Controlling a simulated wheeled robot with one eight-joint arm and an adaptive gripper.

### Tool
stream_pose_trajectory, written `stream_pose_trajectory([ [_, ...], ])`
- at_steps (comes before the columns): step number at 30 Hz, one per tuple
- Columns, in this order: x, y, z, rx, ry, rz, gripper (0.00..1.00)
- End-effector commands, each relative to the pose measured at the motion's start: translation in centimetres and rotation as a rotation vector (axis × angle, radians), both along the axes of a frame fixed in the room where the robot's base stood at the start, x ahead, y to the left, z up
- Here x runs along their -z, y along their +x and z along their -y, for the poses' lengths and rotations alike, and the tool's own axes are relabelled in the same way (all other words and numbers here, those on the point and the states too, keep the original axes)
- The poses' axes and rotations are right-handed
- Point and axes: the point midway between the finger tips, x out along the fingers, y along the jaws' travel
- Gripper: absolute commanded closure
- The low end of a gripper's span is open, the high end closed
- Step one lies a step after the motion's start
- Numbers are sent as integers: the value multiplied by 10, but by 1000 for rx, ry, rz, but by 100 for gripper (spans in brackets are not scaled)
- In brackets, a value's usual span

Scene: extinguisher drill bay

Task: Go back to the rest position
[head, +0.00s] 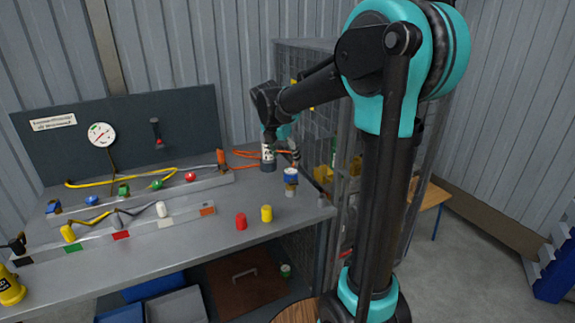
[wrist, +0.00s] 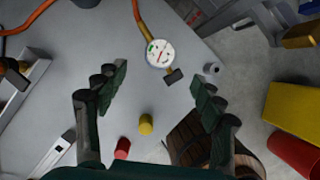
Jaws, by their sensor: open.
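My gripper (head: 282,148) hangs from my arm over the back right part of the grey workbench (head: 195,235). In the wrist view my gripper (wrist: 157,84) has its two dark padded fingers spread wide, with nothing between them. Beyond the fingers lies a round dial gauge (wrist: 160,53) on an orange hose. A yellow cylinder (wrist: 146,124) and a red cylinder (wrist: 122,148) stand on the bench. They also show in the head view as a yellow cylinder (head: 266,213) and a red cylinder (head: 241,221) near the front edge.
A dark back panel (head: 75,150) carries a wall gauge (head: 102,134). Coloured fittings sit along rails on the bench's left half. A wire cage (head: 300,65) stands behind my arm at right. In the wrist view, a wooden barrel-like object (wrist: 195,143) lies below.

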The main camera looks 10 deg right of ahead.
Motion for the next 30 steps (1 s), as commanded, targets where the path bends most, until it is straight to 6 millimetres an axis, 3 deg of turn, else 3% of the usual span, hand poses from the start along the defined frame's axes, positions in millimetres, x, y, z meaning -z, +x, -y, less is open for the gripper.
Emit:
stream_pose_trajectory([
  [5, -9, -6, -1, 18, 8, 4, 31],
  [11, 10, -38, 16, 288, 126, 71, 31],
  [21, 75, -138, 53, 1133, 487, 236, 31],
  [30, 133, -228, 67, 1882, 778, 321, 31],
])
